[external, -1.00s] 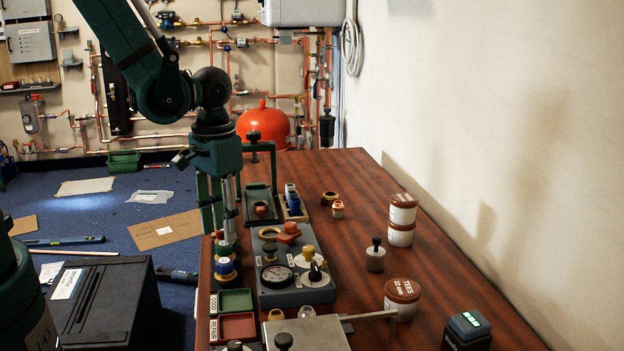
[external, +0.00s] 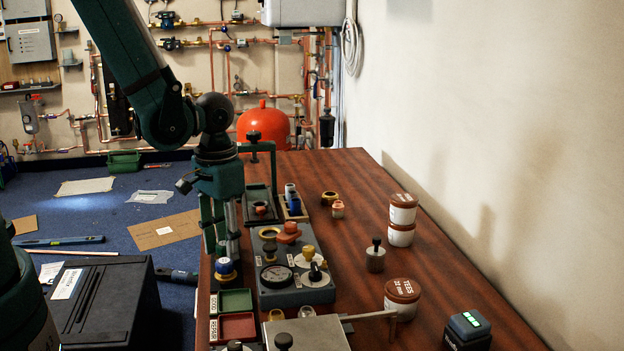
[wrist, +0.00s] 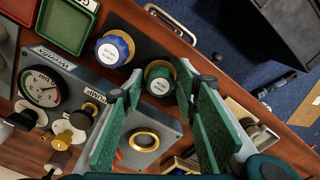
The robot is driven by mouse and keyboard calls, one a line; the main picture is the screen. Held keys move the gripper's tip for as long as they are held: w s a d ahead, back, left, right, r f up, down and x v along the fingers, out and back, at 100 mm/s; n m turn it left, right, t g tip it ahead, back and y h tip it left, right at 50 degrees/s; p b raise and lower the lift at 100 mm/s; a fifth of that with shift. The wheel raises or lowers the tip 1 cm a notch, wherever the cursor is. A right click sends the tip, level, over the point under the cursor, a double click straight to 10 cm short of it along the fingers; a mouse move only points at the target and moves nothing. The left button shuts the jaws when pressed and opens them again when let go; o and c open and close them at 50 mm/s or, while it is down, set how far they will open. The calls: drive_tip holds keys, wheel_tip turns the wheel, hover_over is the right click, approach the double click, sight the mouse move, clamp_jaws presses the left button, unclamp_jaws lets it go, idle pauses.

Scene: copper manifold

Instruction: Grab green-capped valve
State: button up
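The green-capped valve (wrist: 159,80) has a round green cap with a pale label and a brass-coloured base; it stands on the wooden bench beside the blue-capped valve (wrist: 112,50). In the wrist view it lies between the tips of my gripper (wrist: 160,78), whose green-padded fingers are spread apart with room beside the cap. I cannot tell whether either finger touches it. In the external view my gripper (external: 222,250) points down just behind the blue-capped valve (external: 225,269), and its fingers hide the green cap.
A grey gauge panel (external: 290,296) stands close to the right of my gripper. The green tray (external: 235,301) and red tray (external: 234,327) lie nearer the camera. A black case (external: 105,300) sits left of the bench. The bench's right side has open stretches between containers.

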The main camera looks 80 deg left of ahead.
sight(224, 243)
idle(0.6)
drive_tip(key=c, duration=0.7)
drive_tip(key=shift+r+p, duration=1.6)
drive_tip(key=shift+r, duration=3.35)
